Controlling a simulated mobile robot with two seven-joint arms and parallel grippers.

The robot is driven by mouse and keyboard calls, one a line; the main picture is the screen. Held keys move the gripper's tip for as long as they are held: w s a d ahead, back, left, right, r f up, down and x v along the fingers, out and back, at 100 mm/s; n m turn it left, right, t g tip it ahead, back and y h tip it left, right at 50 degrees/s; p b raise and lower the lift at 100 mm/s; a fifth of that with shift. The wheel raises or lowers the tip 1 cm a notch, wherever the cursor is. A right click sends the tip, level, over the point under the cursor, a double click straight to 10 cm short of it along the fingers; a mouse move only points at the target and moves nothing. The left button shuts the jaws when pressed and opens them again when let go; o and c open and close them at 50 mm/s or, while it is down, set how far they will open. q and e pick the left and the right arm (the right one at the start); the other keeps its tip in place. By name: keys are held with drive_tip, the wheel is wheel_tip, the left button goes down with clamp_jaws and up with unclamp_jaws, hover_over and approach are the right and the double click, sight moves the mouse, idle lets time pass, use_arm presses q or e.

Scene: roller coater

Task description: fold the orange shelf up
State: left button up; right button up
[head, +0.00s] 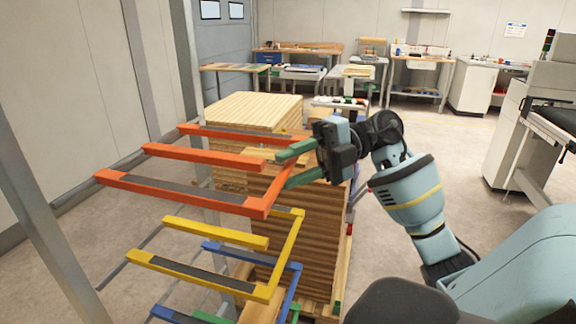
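The orange shelf (190,193) is an open frame with dark strips on its arms. It sticks out roughly level from the rack as the topmost of several coloured shelves. My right gripper (281,173) is at the shelf's right-hand end bar. Its two green fingers are spread apart, one higher and one lower, and the orange bar shows between them. I cannot tell whether either finger touches the bar. My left gripper is out of view.
A yellow shelf (198,276), a blue shelf (294,285) and a partly seen green one lie below the orange one. Stacked wooden boards (254,111) stand behind. Workbenches (421,78) line the back. The floor at right centre is clear.

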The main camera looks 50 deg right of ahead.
drive_tip(key=shift+x, duration=0.95)
drive_tip(key=shift+c, duration=0.2)
clamp_jaws()
